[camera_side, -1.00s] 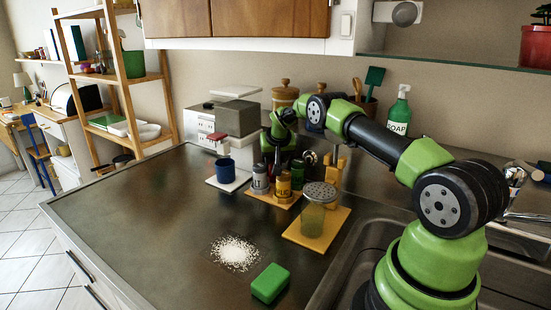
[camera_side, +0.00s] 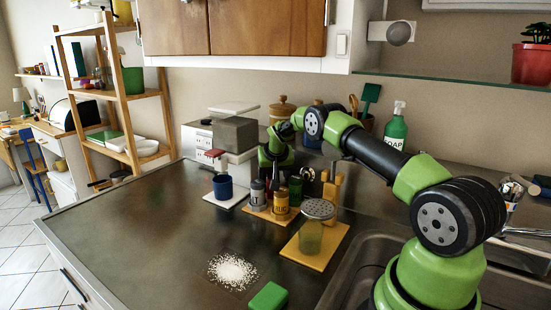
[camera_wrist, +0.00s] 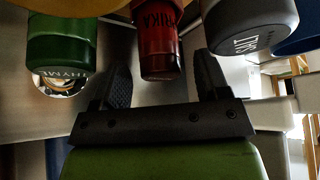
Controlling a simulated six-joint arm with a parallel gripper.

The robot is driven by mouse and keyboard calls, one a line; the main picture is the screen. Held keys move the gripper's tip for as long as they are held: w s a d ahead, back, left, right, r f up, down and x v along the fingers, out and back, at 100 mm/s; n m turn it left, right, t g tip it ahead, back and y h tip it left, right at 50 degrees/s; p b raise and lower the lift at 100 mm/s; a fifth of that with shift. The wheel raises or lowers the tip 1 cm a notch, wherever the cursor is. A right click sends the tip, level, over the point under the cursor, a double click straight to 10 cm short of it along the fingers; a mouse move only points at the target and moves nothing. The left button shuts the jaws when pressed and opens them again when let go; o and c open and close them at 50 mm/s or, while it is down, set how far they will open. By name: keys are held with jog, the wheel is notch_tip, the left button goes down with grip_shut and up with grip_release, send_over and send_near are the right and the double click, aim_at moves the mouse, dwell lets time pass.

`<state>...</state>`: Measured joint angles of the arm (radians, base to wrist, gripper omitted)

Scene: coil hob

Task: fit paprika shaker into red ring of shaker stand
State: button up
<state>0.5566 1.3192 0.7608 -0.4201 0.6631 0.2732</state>
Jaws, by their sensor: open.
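In the wrist view the red paprika shaker (camera_wrist: 160,40), with part of its lettering legible, shows between the two spread fingers of my gripper (camera_wrist: 163,75). Gaps show on both sides of it, so the gripper is open. In the side view my gripper (camera_side: 273,168) is low behind the shaker stand (camera_side: 256,209), a tan board with several shakers.
The green thyme shaker (camera_wrist: 62,42) and grey salt shaker (camera_wrist: 238,30) flank the paprika shaker closely. A blue mug (camera_side: 222,187) stands left of the stand; a large shaker (camera_side: 312,232) on a yellow board stands in front right. Spilled white grains (camera_side: 232,270) lie nearer the front.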

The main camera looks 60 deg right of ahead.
jog(key=s+a+r+n+t+y, duration=0.1)
jog(key=s+a+r, duration=0.5)
jog(key=a+r, duration=0.5)
jog(key=s+a+r+n+t+y, duration=0.1)
jog(key=s+a+r, duration=0.5)
jog(key=a+r, duration=0.5)
jog(key=s+a+r+n+y, duration=0.1)
jog(key=s+a+y, duration=0.1)
jog(key=s+a, duration=0.3)
jog(key=s+a+r+n+t+y, duration=0.1)
jog(key=s+a, duration=0.4)
jog(key=s, duration=0.7)
jog(key=shift+a+n+y, duration=0.2)
jog(key=shift+n+y, duration=0.5)
